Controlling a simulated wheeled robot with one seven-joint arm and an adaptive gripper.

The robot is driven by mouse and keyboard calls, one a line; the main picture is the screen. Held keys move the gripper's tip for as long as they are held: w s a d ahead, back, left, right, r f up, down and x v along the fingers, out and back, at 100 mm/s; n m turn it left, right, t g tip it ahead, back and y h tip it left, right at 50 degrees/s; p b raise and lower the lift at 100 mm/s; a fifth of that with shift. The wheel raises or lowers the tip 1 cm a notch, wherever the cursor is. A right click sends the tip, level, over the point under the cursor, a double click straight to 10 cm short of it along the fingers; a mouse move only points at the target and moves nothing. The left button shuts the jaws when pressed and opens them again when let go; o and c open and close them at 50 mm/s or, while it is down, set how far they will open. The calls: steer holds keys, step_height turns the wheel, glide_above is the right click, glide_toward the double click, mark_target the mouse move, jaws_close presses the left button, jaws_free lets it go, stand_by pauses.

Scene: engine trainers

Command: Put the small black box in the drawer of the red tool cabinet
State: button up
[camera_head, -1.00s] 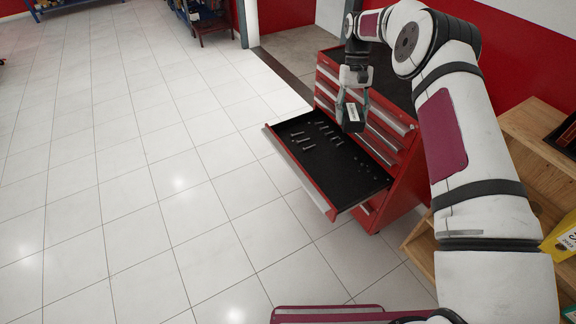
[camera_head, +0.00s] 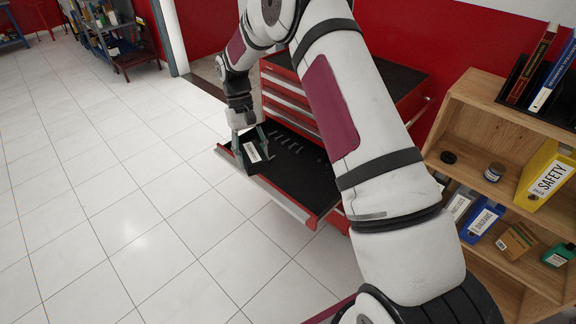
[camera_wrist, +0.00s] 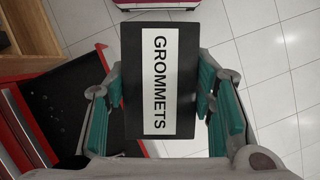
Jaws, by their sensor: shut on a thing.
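The small black box (camera_head: 252,157) has a white label reading GROMMETS, clear in the wrist view (camera_wrist: 132,80). My gripper (camera_head: 251,145) is shut on it, with a teal finger on each side; the fingers flank it in the wrist view (camera_wrist: 162,112). In the head view the box overlaps the far-left end of the open drawer (camera_head: 275,195), near its front edge. Its height above the drawer is hard to tell. The wrist view shows black drawer lining (camera_wrist: 65,100) left of the box and floor to the right. The red tool cabinet (camera_head: 290,95) is partly hidden by my arm.
Several small metal tools (camera_head: 291,160) lie in the drawer. A wooden shelf (camera_head: 460,115) with binders, including a yellow SAFETY binder (camera_head: 547,175), stands right of the cabinet. Open tiled floor (camera_head: 120,220) lies to the left.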

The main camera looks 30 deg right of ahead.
steer(key=w+d+f+m+y+b, duration=0.25)
steer(key=f+m+b, duration=0.35)
steer(key=f+b, duration=0.3)
steer(key=m+t+h+b, duration=0.1)
steer(key=m+t+b, duration=0.8)
steer(key=m+b, duration=1.15)
glide_above(302, 191)
steer(key=s+p, duration=0.1)
steer(key=p, duration=0.3)
step_height(302, 191, down, 19)
steer(key=m, duration=0.5)
steer(key=f, duration=0.1)
steer(key=f+b, duration=0.1)
steer(key=f, duration=0.1)
steer(key=d+f, duration=0.1)
steer(key=f, duration=0.1)
steer(key=shift+s+f, duration=0.15)
steer(key=shift+f, duration=0.05)
steer(key=shift+f+b, duration=0.9)
steer(key=shift+f, duration=1.4)
steer(key=shift+a+f, duration=0.1)
steer(key=shift+f, duration=0.05)
steer(key=o, duration=1.2)
